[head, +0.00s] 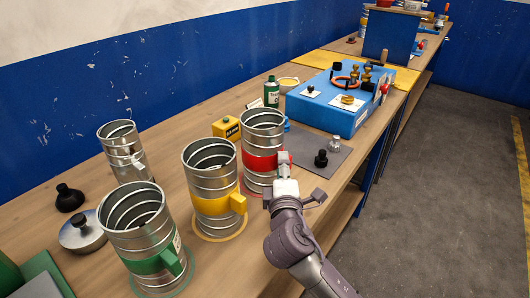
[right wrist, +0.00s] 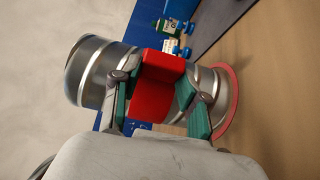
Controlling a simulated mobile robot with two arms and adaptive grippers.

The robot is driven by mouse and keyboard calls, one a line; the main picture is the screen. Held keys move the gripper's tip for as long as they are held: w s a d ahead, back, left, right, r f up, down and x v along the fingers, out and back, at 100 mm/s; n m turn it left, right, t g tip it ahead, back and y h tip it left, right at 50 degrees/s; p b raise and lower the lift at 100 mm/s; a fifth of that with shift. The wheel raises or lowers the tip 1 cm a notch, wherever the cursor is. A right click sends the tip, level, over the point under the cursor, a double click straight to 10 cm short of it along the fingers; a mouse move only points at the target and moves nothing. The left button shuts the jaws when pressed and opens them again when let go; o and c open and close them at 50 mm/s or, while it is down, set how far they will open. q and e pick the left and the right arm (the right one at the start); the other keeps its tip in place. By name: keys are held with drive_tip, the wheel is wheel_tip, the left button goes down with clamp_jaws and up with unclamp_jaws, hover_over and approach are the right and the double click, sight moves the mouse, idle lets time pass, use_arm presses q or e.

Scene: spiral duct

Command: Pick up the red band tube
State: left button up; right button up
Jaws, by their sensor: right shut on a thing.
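The red band tube (head: 262,152) is a ribbed silver metal duct with a red band and a red block-shaped grip. It stands upright on the wooden bench, at the right end of the row of tubes. My right gripper (head: 285,160) is at the tube's right side. In the right wrist view the red grip (right wrist: 161,80) sits between the two fingers of the gripper (right wrist: 158,95), which are shut on it. The tube's base is by a red ring (right wrist: 232,100) on the bench. My left gripper is not in view.
A yellow band tube (head: 212,190) stands close on the left, then a green band tube (head: 140,235) and a plain tube (head: 124,150). A yellow box (head: 226,127) is behind. A grey mat (head: 320,150) with small black and silver pieces and a blue case (head: 325,112) lie beyond.

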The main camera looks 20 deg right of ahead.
clamp_jaws()
